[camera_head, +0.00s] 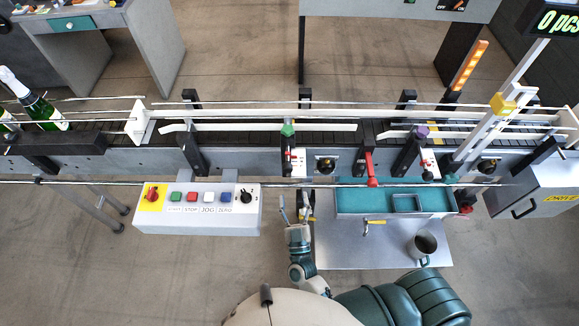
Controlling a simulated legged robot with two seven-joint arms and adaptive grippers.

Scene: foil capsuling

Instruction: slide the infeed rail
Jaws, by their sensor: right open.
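Two white guide rails lie along the conveyor (370,140). The left one (230,127), on the side with the bottles, carries a green knob (288,130). The right one (395,134) carries a purple knob (422,131). No label shows which is the infeed rail. A bracket with a red-and-white scale (295,160) sits below the green knob; another scale (427,160) is below the purple one. My right gripper (296,208) is open and empty, in front of the conveyor, below the green knob and apart from it. My left gripper is not in view.
A control box (200,220) with coloured buttons stands left of my gripper. A teal tray (375,202), a red lever (371,170) and a mug (424,246) are to the right. Green bottles (38,105) stand at the far left. A thin front bar (120,183) crosses before the conveyor.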

